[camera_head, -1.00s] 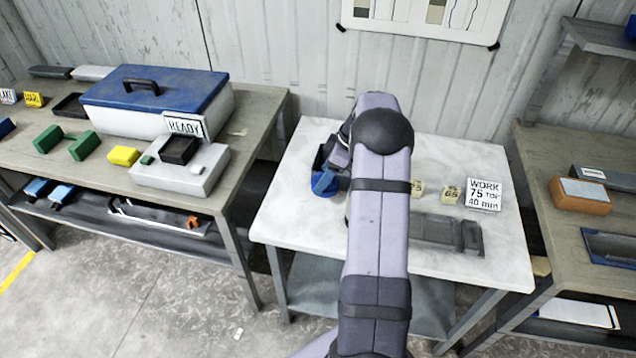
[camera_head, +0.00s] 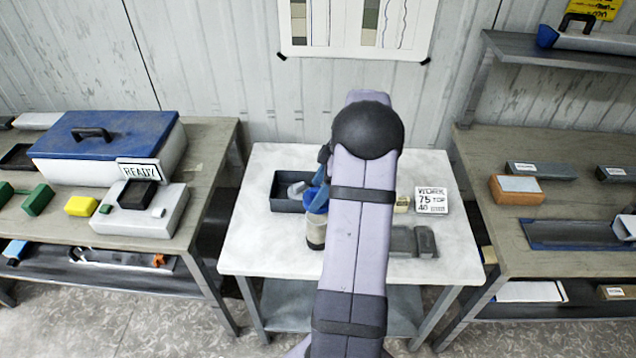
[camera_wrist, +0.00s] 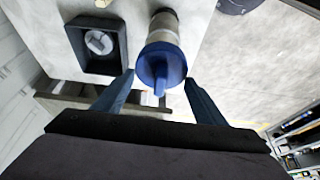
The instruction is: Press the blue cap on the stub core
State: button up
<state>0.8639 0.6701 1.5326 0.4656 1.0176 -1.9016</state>
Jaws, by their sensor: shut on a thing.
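The blue cap (camera_head: 317,203) is at the top of the stub core (camera_head: 316,236), a short pale upright cylinder on the white table. In the wrist view the cap (camera_wrist: 162,62) shows its raised fin and covers the near end of the core (camera_wrist: 165,22). I cannot tell how far down the cap sits. My gripper (camera_head: 320,182) is over the core, partly hidden behind my arm in the head view. In the wrist view its two fingers (camera_wrist: 160,78) are on either side of the cap, shut on it.
A dark tray (camera_head: 284,207) with a grey piece inside stands left of the core. Right of my arm are a small tan block (camera_head: 402,204), a WORK 75 sign (camera_head: 432,201) and a grey holder (camera_head: 411,241). The table's front left is clear.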

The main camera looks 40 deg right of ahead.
jog(key=shift+f, duration=0.25)
jog(key=shift+f+b, duration=0.75)
jog(key=shift+f, duration=0.85)
jog(key=shift+f+b, duration=0.75)
jog(key=shift+b, duration=0.05)
jog(key=shift+b, duration=0.6)
jog(key=shift+f+b, duration=1.1)
jog(key=shift+f, duration=0.1)
dwell(0.6)
dwell(0.4)
jog(key=o, duration=1.4)
jog(key=shift+c, duration=0.2)
jog(key=shift+r, duration=0.2)
